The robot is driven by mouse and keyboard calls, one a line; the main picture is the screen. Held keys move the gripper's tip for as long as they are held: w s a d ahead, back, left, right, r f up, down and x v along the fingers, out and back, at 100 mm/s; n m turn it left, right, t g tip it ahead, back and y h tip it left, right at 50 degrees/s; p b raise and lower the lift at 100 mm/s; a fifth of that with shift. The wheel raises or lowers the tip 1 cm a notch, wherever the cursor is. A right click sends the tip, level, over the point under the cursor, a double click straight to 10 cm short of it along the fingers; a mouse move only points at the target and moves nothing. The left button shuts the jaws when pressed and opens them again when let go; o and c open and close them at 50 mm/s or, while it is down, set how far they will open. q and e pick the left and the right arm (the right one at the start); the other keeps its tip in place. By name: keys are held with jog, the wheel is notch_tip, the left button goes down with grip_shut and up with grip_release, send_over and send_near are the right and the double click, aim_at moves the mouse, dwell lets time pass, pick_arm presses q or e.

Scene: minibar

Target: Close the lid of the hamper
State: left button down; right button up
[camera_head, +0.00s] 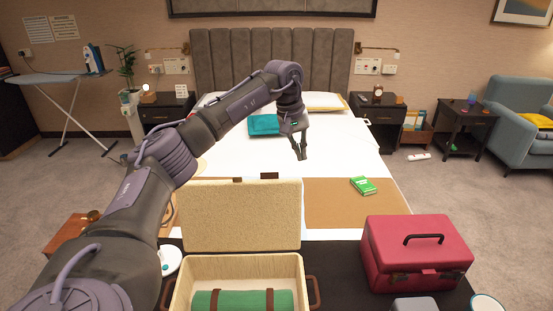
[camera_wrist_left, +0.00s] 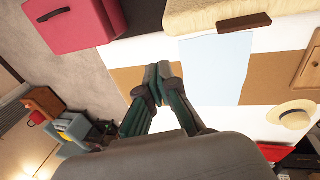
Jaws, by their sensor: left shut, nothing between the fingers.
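The hamper (camera_head: 247,265) is a cream box at the bottom centre of the head view, with a green roll (camera_head: 240,299) with brown straps inside. Its lid (camera_head: 240,215) stands open and upright at the back edge, with two dark brown latches on its top edge. In the wrist view part of the lid (camera_wrist_left: 190,17) shows at the top right. My left gripper (camera_head: 302,157) is shut and empty, above the bed beyond the lid and apart from it. Its closed fingertips (camera_wrist_left: 152,75) show in the wrist view. My right gripper is not in view.
A red case (camera_head: 417,252) stands right of the hamper on the dark surface. A green box (camera_head: 362,186) lies on the bed's brown runner (camera_head: 330,208). A teal folded cloth (camera_head: 263,125) lies farther back on the bed. A straw hat (camera_wrist_left: 290,114) shows in the wrist view.

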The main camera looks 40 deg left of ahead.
pick_arm(q)
jog(key=s+a+r+g+y, duration=0.2)
jog(key=s+a+r, duration=0.25)
jog(key=a, duration=0.35)
notch_tip(320, 180, down, 10)
jog(key=w+p, duration=0.1)
jog(key=p, duration=0.2)
jog(key=s, duration=0.1)
jog(key=d+r+p, duration=0.1)
jog(key=s+d, duration=0.1)
jog(key=shift+s+r+p, duration=0.25)
jog(key=shift+s+p, duration=0.1)
jog(key=shift+p, duration=0.05)
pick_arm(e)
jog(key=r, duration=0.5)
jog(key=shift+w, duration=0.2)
pick_arm(q)
jog(key=shift+a, duration=0.1)
jog(key=shift+a+t, duration=0.15)
jog(key=shift+t, duration=0.15)
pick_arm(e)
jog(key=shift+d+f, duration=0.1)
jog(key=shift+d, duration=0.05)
